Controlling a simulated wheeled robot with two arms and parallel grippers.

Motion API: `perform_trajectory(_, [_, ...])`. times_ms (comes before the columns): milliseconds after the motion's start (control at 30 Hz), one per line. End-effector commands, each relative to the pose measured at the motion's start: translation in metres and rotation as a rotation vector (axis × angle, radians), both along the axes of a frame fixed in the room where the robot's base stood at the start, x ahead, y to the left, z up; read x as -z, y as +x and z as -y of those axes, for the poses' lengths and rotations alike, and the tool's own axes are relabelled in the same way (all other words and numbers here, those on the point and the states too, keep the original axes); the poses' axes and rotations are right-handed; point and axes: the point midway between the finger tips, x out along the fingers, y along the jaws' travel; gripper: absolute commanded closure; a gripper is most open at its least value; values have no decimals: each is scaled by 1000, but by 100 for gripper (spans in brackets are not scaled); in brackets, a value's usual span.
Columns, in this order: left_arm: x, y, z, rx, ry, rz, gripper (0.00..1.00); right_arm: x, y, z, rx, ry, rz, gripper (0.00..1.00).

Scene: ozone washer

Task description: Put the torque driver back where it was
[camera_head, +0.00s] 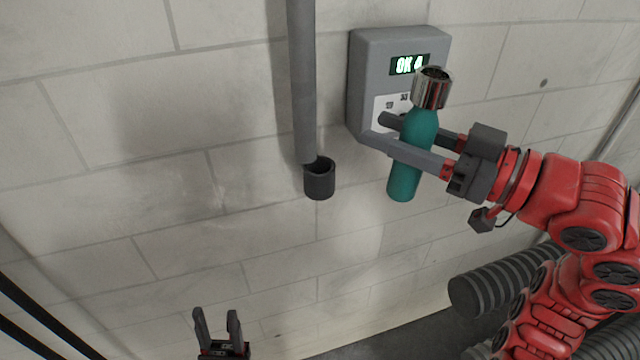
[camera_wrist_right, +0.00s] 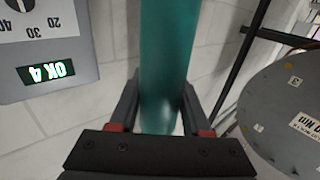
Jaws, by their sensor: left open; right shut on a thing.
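The torque driver (camera_head: 411,155) has a teal handle and a silver metal head that points up. My right gripper (camera_head: 391,132) is shut on its handle and holds it nearly upright, in front of the grey wall box. The teal handle (camera_wrist_right: 167,60) also shows between the fingers of the right gripper (camera_wrist_right: 160,100) in the right wrist view. A dark round cup-shaped holder (camera_head: 319,180) is on the wall to the left of the driver, open at the top. My left gripper (camera_head: 217,325) is open and empty at the bottom of the head view.
A grey box (camera_head: 366,75) on the block wall has a lit display reading "OK 4". A grey vertical pipe (camera_head: 301,80) runs down to the cup holder. A dark ribbed hose (camera_head: 500,275) lies at the lower right. A large grey disc (camera_wrist_right: 285,115) shows in the right wrist view.

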Motion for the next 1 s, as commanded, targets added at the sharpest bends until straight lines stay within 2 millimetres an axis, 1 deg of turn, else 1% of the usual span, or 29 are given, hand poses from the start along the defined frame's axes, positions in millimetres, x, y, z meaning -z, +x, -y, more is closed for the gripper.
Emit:
perform_trajectory(33, [3, 0, 0, 0, 0, 0, 50, 13, 6, 9, 46, -14, -14, 100])
perform_trajectory(100, [4, 0, 0, 0, 0, 0, 50, 24, 12, 18, 88, -27, -30, 100])
perform_trajectory(200, [3, 0, 0, 0, 0, 0, 50, 32, 18, 24, 123, -37, -43, 100])
perform_trajectory(267, [2, 0, 0, 0, 0, 0, 50, 33, 22, 22, 129, -39, -46, 100])
perform_trajectory(367, [-4, 0, 0, 0, 0, 0, 50, 32, 33, 8, 130, -42, -46, 100])
perform_trajectory(533, [-13, 0, 0, 0, 0, 0, 50, 32, 58, -23, 127, -45, -46, 100])
perform_trajectory(567, [-31, 0, 0, 0, 0, -1, 50, 22, 61, -24, 129, -37, -49, 100])
perform_trajectory(600, [-43, 0, 0, 0, 0, 0, 50, 20, 65, -27, 128, -32, -52, 100])
perform_trajectory(767, [-81, 0, 0, 0, 0, 0, 50, 21, 75, -43, 127, -37, -50, 100])
perform_trajectory(800, [-83, 0, 0, 0, 0, 0, 50, 26, 80, -51, 124, -39, -51, 100])
perform_trajectory(900, [-94, 0, 0, 0, 0, 0, 50, 27, 97, -71, 123, -42, -46, 100])
perform_trajectory(933, [-92, 0, 0, 0, 0, 0, 50, 30, 101, -76, 122, -42, -46, 100])
perform_trajectory(1000, [-96, 0, 0, 0, 0, 0, 50, 31, 112, -88, 124, -43, -44, 100])
